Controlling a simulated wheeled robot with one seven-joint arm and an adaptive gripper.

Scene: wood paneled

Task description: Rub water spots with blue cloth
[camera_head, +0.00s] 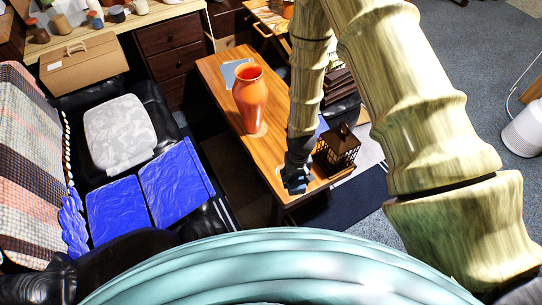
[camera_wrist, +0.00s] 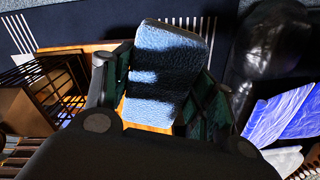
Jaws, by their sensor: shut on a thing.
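My gripper (camera_head: 296,178) is low over the near end of the wooden table (camera_head: 222,75). In the wrist view my gripper (camera_wrist: 158,82) is shut on a light blue textured cloth (camera_wrist: 168,60), which sticks out between the two fingers. The cloth is at the tabletop; whether it presses on the wood is hard to tell. A pale patch, perhaps a water spot (camera_head: 279,169), shows just left of my gripper. Another pale mark (camera_head: 262,131) shows at the foot of the orange vase (camera_head: 249,98). My arm hides part of the tabletop.
A dark lantern (camera_head: 338,148) stands close right of my gripper; it also shows in the wrist view (camera_wrist: 28,92). A pale blue flat item (camera_head: 230,76) lies behind the vase. A black sofa with blue cushions (camera_head: 176,178) is at left.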

